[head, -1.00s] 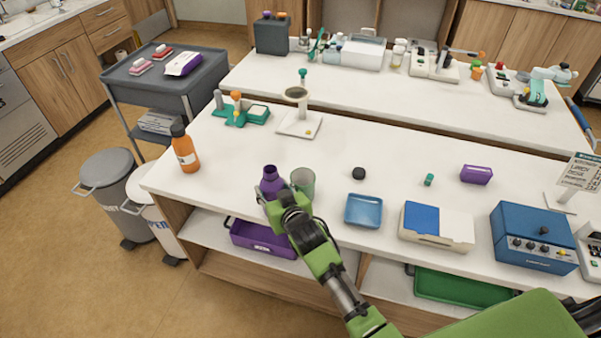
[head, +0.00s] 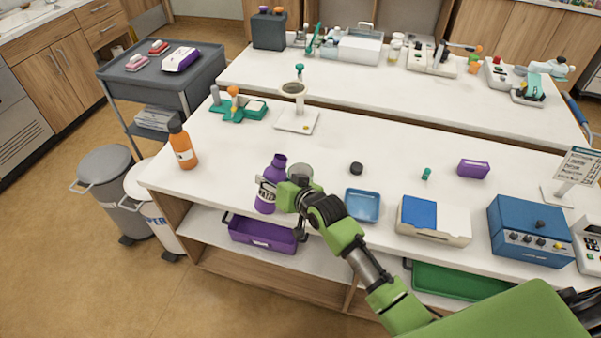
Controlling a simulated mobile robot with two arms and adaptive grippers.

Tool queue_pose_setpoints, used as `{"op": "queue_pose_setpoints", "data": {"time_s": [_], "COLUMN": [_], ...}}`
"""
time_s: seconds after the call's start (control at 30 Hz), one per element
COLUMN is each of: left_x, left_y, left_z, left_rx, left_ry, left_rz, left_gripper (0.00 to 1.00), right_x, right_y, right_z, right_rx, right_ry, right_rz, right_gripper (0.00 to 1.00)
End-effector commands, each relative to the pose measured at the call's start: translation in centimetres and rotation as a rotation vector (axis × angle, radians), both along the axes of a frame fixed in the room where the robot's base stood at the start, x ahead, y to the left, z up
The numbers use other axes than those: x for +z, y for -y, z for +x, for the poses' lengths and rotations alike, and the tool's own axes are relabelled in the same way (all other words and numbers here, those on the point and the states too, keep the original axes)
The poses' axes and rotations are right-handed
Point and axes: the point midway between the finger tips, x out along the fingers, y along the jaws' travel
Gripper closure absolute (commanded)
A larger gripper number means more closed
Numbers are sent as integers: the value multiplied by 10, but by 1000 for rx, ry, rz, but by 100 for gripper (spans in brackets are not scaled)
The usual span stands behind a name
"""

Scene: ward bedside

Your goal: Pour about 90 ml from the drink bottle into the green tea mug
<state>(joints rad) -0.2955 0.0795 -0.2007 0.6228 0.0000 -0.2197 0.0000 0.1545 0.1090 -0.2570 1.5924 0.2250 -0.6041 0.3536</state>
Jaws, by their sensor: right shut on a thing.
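A purple bottle (head: 276,170) with no cap on its neck is in my right gripper (head: 268,188) at the front edge of the counter. The gripper is shut around its lower body. The bottle leans slightly to the right, its neck left of the mug's rim. The green tea mug (head: 301,171), greenish and translucent, stands just right of the bottle. My gripper hides most of the mug, so I cannot see its contents. No liquid stream shows. My left gripper is not in view.
A black cap (head: 356,168) and a blue tray (head: 362,206) lie to the right. An orange bottle (head: 182,146) stands at the left end of the counter (head: 225,165). A blue device (head: 527,230) is at the right. A white stand (head: 297,119) is behind.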

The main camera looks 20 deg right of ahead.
Motion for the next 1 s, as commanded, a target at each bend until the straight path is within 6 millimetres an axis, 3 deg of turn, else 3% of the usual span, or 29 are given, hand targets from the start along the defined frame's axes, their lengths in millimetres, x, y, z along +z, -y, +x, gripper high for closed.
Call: {"op": "queue_pose_setpoints", "data": {"time_s": [0.4,0.5,0.63,0.77,1.0], "left_x": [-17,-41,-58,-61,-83], "left_y": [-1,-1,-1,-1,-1], "left_z": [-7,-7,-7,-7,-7], "left_rx": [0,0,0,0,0], "left_ry": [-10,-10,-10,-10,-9], "left_rz": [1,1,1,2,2], "left_gripper": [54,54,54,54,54], "right_x": [20,1,-7,6,2], "right_y": [11,9,8,4,0], "right_z": [6,5,5,3,1], "right_rx": [1,-1,1,1,1], "right_ry": [-89,-114,-141,-187,-247], "right_rz": [232,289,362,476,619], "right_gripper": [86,86,86,86,86]}}
